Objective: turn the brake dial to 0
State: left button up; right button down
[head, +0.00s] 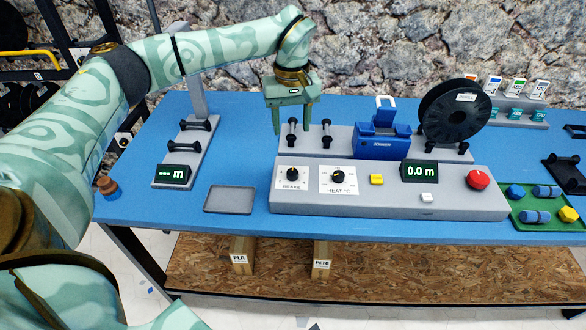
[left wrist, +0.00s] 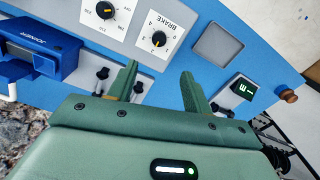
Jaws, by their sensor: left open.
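The brake dial (head: 292,172) is a black knob on a white plate marked BRAKE, at the left end of the grey console. It also shows in the left wrist view (left wrist: 158,39), with small numbers around it; which number its pointer marks is too small to read surely. My left gripper (head: 292,130) is green, open and empty. It hangs behind the dial, over the rear grey rail, apart from the dial. In the left wrist view its two fingers (left wrist: 160,72) point toward the dial's side of the console. My right gripper is not in view.
The heat dial (head: 338,177) sits just right of the brake dial. A yellow button (head: 376,180), a display (head: 420,172) and a red knob (head: 478,179) follow. A grey tray (head: 230,200) lies left.

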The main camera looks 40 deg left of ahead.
aim_at(292, 171)
pick_arm(q)
notch_tip(292, 171, down, 15)
jog(key=b, duration=0.5)
jog(key=shift+d+r, duration=0.1)
jog(key=shift+r, duration=0.1)
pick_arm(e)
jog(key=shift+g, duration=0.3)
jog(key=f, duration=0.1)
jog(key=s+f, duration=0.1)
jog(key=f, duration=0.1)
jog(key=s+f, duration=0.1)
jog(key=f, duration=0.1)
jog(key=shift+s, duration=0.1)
pick_arm(q)
jog(key=c, duration=1)
jog(key=shift+r, duration=0.1)
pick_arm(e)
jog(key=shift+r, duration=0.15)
